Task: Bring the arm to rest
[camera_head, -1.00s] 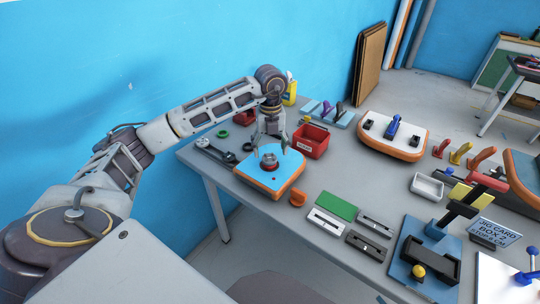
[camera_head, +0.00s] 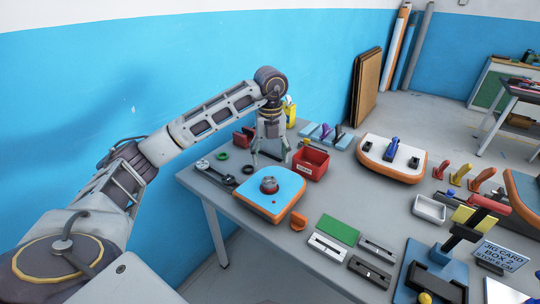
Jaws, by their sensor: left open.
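My left arm reaches in from the left over the table (camera_head: 293,254). Its gripper (camera_head: 270,162) points down and is open, with nothing between the fingers. It hangs above and just behind a blue-topped board with an orange edge (camera_head: 285,207), clear of it. A round grey and red fitting (camera_head: 269,185) sits on that board. My right gripper is not in view.
A red box (camera_head: 312,168) stands close to the right of the gripper. A grey wrench-like tool (camera_head: 214,175) lies left of the board. A white-topped board (camera_head: 378,155), green and grey plates, and a sign (camera_head: 500,256) fill the table's right side.

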